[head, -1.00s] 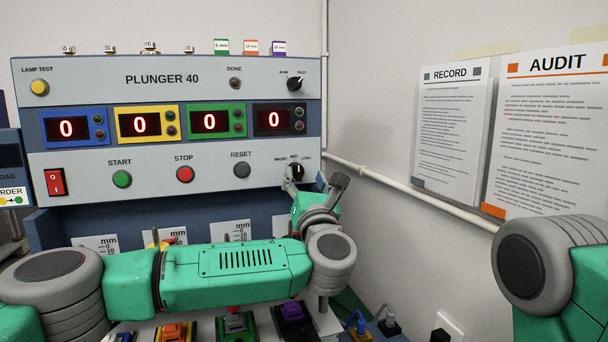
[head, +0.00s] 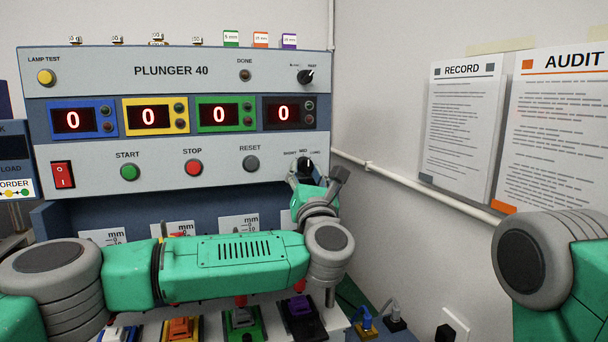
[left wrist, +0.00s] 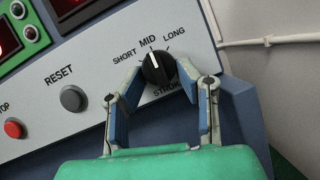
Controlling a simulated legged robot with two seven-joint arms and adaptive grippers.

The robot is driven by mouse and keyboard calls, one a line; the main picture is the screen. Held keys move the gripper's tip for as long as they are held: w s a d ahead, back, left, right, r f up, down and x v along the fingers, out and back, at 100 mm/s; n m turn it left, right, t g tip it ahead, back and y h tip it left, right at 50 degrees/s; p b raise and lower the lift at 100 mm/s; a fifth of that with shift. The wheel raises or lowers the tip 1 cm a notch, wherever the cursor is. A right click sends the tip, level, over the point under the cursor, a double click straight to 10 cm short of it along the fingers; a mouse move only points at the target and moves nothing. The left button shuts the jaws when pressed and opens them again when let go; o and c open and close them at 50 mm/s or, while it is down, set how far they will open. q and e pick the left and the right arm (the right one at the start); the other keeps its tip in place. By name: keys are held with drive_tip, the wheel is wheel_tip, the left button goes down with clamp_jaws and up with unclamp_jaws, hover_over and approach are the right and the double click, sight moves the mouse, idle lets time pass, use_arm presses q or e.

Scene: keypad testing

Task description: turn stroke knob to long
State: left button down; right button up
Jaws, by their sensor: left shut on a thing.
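The stroke knob (left wrist: 157,66) is a round black dial with a white pointer line, on the lower right of the grey panel. Its labels read SHORT, MID and LONG in the left wrist view, and the line points at MID. The knob also shows in the head view (head: 308,164). My left gripper (left wrist: 160,76) is shut on the knob, one finger on each side of it from below. In the head view my left gripper (head: 306,180) is partly hidden by its own wrist. My right gripper is out of view.
The Plunger 40 panel has a red switch (head: 62,174) and START (head: 130,172), STOP (head: 194,168) and RESET (head: 251,163) buttons. Its several displays read 0. A run/fast knob (head: 306,77) sits above. A white pipe (head: 400,182) runs along the wall at right.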

use_arm(q)
drive_tip(key=m+h, duration=0.1)
drive_tip(key=r+m+h, duration=0.1)
drive_tip(key=m, duration=0.1)
drive_tip(key=shift+s+m, duration=0.15)
drive_tip(key=shift+m, duration=0.15)
drive_tip(key=shift+m+g+h+p, duration=0.35)
drive_tip(key=shift+m+h, duration=0.25)
drive_tip(key=shift+m, duration=0.6)
drive_tip(key=m+g+h+p, duration=0.1)
drive_tip(key=m, duration=0.2)
drive_tip(key=shift+a+r+m+p, duration=0.1)
drive_tip(key=shift+r+m+p, duration=0.05)
drive_tip(key=shift+m+p, duration=0.25)
drive_tip(key=shift+s+m+g+h+p, duration=0.1)
drive_tip(key=shift+m+g+h+p, duration=0.4)
drive_tip(key=shift+m, duration=0.7)
